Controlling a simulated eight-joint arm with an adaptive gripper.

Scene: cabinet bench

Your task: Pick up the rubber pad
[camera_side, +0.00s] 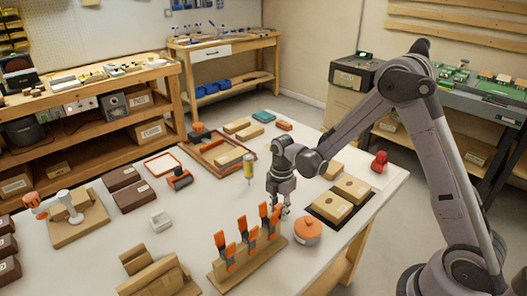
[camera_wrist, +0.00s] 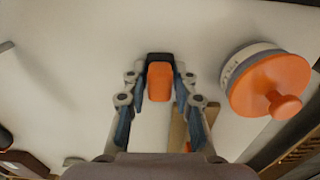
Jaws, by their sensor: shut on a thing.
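My gripper (camera_side: 283,208) is low over the white bench, between the clamp rack and the round orange-topped pot. In the wrist view my gripper (camera_wrist: 160,62) has its fingers closed in at the tips on an orange and black piece (camera_wrist: 159,82). The piece has an orange face with a dark band along its far end and sides. I cannot tell for sure that this is the rubber pad. In the side view the fingers and the rack hide it. I cannot tell whether it touches the bench.
The orange-topped pot (camera_side: 308,231) stands close right of my gripper; it also shows in the wrist view (camera_wrist: 268,84). A wooden rack (camera_side: 232,270) with orange clamps (camera_side: 242,228) stands close left. A yellow-handled tool (camera_side: 248,168) stands behind. A dark tray (camera_side: 341,220) holds tan boxes.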

